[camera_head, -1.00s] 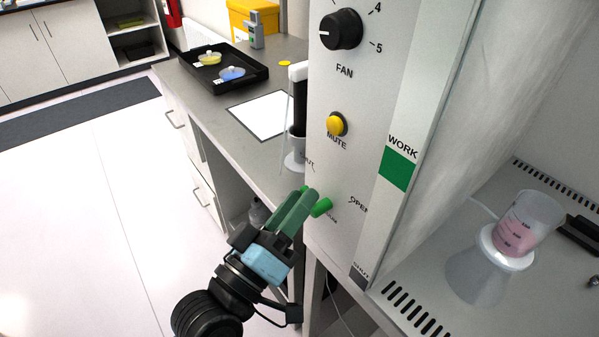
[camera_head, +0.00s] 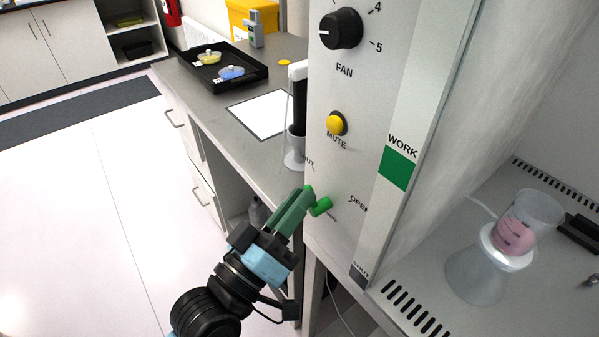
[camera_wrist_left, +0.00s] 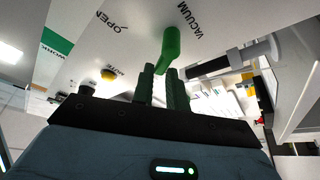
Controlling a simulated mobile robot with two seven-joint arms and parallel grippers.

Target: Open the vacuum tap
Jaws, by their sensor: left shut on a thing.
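The vacuum tap (camera_head: 321,206) is a bright green lever on the cabinet's front panel, between the words SHUT and OPEN. My left gripper (camera_head: 304,195) comes in from the lower left, its green fingers at the tap's handle. In the left wrist view the tap (camera_wrist_left: 172,42) hangs above the VACUUM label side, and its handle end goes down between the two fingers of my left gripper (camera_wrist_left: 163,75). The gripper is shut on the handle. The fingers hide part of the lever in the head view. My right gripper is not in view.
The yellow MUTE button (camera_head: 337,123) and black FAN knob (camera_head: 341,28) are higher on the same panel. A black tray (camera_head: 212,84) is on the bench behind. Open floor lies to the left.

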